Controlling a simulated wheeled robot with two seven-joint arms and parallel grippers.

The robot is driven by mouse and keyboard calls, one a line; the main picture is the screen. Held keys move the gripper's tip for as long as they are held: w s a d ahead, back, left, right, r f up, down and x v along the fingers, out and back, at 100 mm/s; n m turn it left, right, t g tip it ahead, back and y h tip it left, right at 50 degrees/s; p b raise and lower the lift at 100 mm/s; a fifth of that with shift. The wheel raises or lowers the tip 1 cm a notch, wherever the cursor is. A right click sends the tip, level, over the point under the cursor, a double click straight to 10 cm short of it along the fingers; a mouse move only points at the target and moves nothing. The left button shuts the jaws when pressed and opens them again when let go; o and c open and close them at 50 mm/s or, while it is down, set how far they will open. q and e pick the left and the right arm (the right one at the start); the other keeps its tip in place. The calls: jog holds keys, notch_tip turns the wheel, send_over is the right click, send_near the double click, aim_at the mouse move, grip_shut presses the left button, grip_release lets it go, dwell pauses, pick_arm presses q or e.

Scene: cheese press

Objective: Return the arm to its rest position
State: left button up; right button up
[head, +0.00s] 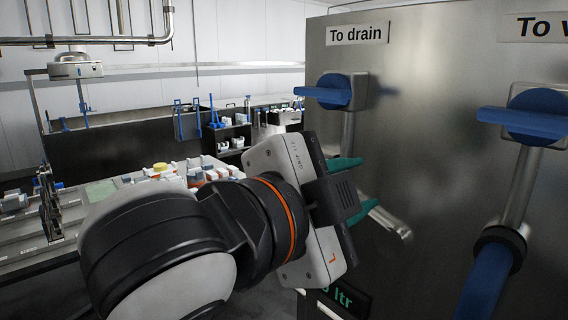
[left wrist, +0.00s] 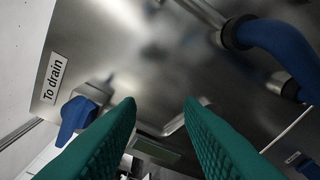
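My left arm reaches in from the lower left, and its gripper (head: 352,188) is in front of the steel panel (head: 436,100). In the left wrist view the two green fingers of this gripper (left wrist: 160,110) stand apart with nothing between them. The "To drain" valve with its blue handle (head: 328,92) is above the gripper; it also shows in the left wrist view (left wrist: 76,116), left of the fingers. The gripper appears apart from the handle. My right gripper is in neither view.
A second valve with a blue handle (head: 532,116) and a blue hose (head: 486,280) are at the right. A steel spout or bar (head: 392,222) sticks out just beyond the gripper. Work benches with small items (head: 190,174) stand behind at the left.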

pick_arm(q)
jog(key=w+a+f+n+y, duration=0.2)
jog(key=w+a+f+n, duration=0.2)
jog(key=f, duration=0.4)
jog(key=w+a+f+n+y, duration=0.1)
jog(key=w+a+f+n, duration=0.25)
jog(key=f, duration=0.45)
jog(key=s+a+f+n+g+y, duration=0.1)
jog(key=a+f+n+y, duration=0.2)
jog(key=f, duration=0.5)
jog(key=s+a+f+n+g+y, duration=0.1)
jog(key=a+f+n+g, duration=0.2)
jog(key=f, duration=0.6)
jog(key=s+a+f+n+g+y, duration=0.2)
jog(key=s+a+f+n, duration=0.1)
jog(key=s+a+f, duration=0.55)
jog(key=s+a+f+n+g+y, duration=0.25)
jog(key=s+a+f, duration=0.35)
jog(key=s+f, duration=0.5)
notch_tip(320, 180, down, 26)
jog(key=g, duration=0.1)
jog(key=s+a+f+g, duration=0.1)
jog(key=s+a+f, duration=0.1)
jog(key=s+f, duration=1.4)
jog(key=shift+s+a+f+m, duration=0.15)
jog(key=shift+s+a+m, duration=0.1)
jog(key=shift+s+m, duration=0.2)
